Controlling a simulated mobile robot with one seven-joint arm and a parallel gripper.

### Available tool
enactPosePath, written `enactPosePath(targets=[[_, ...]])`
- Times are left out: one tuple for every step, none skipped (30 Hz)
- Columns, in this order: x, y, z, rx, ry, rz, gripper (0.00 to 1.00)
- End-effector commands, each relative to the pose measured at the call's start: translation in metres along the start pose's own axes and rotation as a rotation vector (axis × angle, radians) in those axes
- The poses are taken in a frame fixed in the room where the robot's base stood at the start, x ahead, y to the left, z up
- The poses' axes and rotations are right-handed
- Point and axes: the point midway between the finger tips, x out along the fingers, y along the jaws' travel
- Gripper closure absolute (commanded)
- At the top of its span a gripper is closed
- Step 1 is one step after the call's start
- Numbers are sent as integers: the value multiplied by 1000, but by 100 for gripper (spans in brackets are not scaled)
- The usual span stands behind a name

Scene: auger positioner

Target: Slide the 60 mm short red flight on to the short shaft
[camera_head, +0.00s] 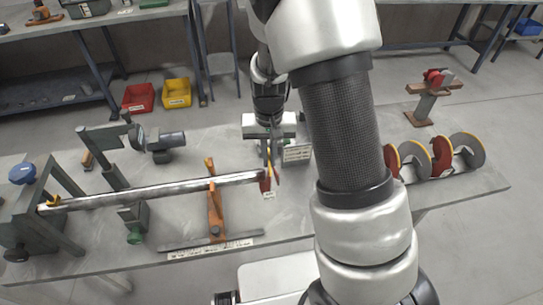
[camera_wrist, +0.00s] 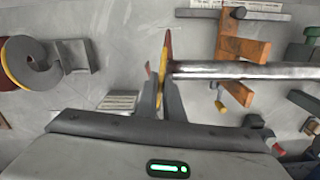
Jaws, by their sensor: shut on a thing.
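The red flight (camera_head: 265,184) with a yellow edge is held in my gripper (camera_head: 269,163) at the right end of the long metal shaft (camera_head: 150,192). In the wrist view the flight (camera_wrist: 166,52) is nearly edge-on, and my gripper (camera_wrist: 162,106) is shut on its lower part. The shaft (camera_wrist: 240,70) runs right from the flight, its end touching or very near it. I cannot tell whether the flight is around the shaft. The shaft lies almost level on an orange stand (camera_head: 215,212); its left end reaches a dark frame (camera_head: 48,215).
More flights (camera_head: 442,158) stand on the right of the bench (camera_head: 350,222); one grey flight (camera_wrist: 28,62) shows left in the wrist view. A clamp post (camera_head: 112,172) stands behind the shaft. An orange stand with a red part (camera_head: 430,100) is at the back right.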

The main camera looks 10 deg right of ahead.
Motion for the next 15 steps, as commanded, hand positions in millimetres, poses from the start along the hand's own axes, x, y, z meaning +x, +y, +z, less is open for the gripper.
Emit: enactPosePath(targets=[[-1, -2, -1, -1, 2, -1, 100], [-1, -2, -1, -1, 2, -1, 100], [-1, -3, 0, 0, 2, -1, 100], [-1, -4, 0, 0, 2, -1, 100], [-1, -4, 0, 0, 2, -1, 100], [-1, -5, 0, 0, 2, -1, 100], [-1, -6, 0, 0, 2, -1, 100], [-1, -7, 0, 0, 2, -1, 100], [-1, -8, 0, 0, 2, -1, 100], [-1, -8, 0, 0, 2, -1, 100], [-1, -9, 0, 0, 2, -1, 100], [-1, -10, 0, 0, 2, -1, 100], [-1, -11, 1, -1, 2, -1, 100], [-1, -11, 1, -1, 2, -1, 100], [-1, -12, 1, -1, 2, -1, 100]])
